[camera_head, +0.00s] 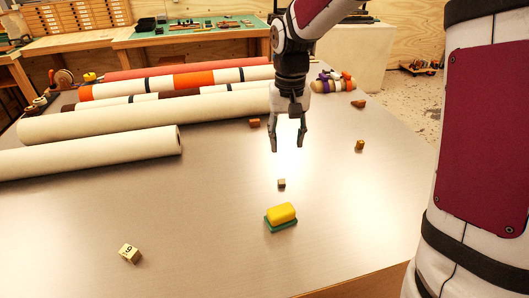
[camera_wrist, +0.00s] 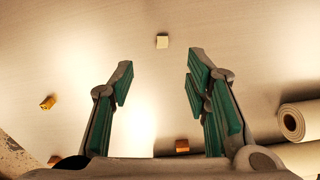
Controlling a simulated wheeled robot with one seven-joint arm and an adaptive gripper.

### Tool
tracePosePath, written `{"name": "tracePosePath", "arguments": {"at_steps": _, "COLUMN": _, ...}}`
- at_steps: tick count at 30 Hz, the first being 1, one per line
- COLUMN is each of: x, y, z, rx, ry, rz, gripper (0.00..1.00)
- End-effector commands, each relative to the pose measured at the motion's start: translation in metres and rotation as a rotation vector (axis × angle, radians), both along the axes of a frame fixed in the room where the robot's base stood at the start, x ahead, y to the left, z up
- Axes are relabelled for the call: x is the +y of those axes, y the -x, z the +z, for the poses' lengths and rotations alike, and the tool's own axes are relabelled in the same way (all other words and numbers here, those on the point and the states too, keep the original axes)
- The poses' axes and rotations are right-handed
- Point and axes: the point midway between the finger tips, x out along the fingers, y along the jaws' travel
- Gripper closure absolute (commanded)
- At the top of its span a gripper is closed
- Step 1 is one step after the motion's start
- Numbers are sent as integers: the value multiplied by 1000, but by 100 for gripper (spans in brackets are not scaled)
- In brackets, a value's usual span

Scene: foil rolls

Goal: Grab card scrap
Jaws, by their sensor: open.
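A small tan block (camera_head: 281,184), which looks like the card scrap, lies on the grey table (camera_head: 210,225) in front of my gripper. My gripper (camera_head: 287,148) is open and empty, pointing down above the table, with the block a little nearer the camera than its fingertips. In the wrist view the block (camera_wrist: 162,41) shows just beyond the gap between the open fingers (camera_wrist: 160,62), near the middle. Nothing covers it there.
A yellow block on a green base (camera_head: 281,215) stands nearer the camera. A pale marked cube (camera_head: 130,253) lies at front left. Long rolls (camera_head: 90,152) fill the left and back. Small orange-brown pieces (camera_head: 254,122) (camera_head: 360,145) lie farther back.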

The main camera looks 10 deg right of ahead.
Motion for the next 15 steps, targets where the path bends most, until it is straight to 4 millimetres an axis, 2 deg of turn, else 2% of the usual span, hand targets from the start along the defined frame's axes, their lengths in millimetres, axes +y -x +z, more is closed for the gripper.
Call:
{"name": "tracePosePath", "arguments": {"at_steps": 3, "x": 0, "y": -8, "z": -10, "rx": 15, "ry": -12, "rz": -10, "gripper": 57}}
{"name": "tracePosePath", "arguments": {"at_steps": 8, "x": 0, "y": -11, "z": -26, "rx": 22, "ry": -16, "rz": -15, "gripper": 57}}
{"name": "tracePosePath", "arguments": {"at_steps": 15, "x": 1, "y": -10, "z": -71, "rx": 22, "ry": -16, "rz": -14, "gripper": 57}}
